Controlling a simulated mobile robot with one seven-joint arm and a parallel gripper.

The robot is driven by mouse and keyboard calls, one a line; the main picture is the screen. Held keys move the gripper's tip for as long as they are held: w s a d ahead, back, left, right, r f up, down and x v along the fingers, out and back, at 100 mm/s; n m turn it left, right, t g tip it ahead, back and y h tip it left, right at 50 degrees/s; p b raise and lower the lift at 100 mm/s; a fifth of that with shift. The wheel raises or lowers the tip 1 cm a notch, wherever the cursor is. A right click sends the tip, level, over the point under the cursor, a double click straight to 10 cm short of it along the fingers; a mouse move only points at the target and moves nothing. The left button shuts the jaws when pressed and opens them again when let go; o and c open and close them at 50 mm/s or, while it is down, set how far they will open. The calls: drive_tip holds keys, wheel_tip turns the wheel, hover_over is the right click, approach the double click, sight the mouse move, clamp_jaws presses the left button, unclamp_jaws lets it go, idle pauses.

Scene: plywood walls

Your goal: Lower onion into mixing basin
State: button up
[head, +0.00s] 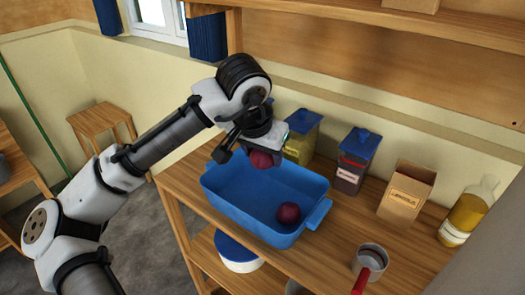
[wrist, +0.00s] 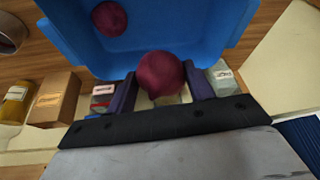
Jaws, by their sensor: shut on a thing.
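A dark red onion (head: 262,159) is held between the fingers of my gripper (head: 247,151). In the wrist view the onion (wrist: 161,75) sits between the two dark fingers (wrist: 160,92). The blue mixing basin (head: 240,205) stands on the wooden counter. The held onion is over the back part of the basin, about at or above its rim. A second dark red onion (head: 289,213) lies inside the basin towards its right end; the wrist view shows it too (wrist: 109,18).
To the right are a cardboard box (head: 406,190), an oil bottle (head: 467,212) and a red-handled pan (head: 370,263). A shelf (head: 400,28) hangs above.

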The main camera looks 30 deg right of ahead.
wheel_tip(320, 180, down, 7)
drive_tip(key=b, duration=0.4)
idle(0.8)
drive_tip(key=shift+f+b, duration=1.7)
drive_tip(key=shift+f, duration=1.15)
idle(1.4)
idle(0.4)
drive_tip(key=o, duration=1.1)
drive_tip(key=shift+r, duration=0.15)
drive_tip(key=v, duration=1.3)
drive_tip(key=shift+r, duration=0.35)
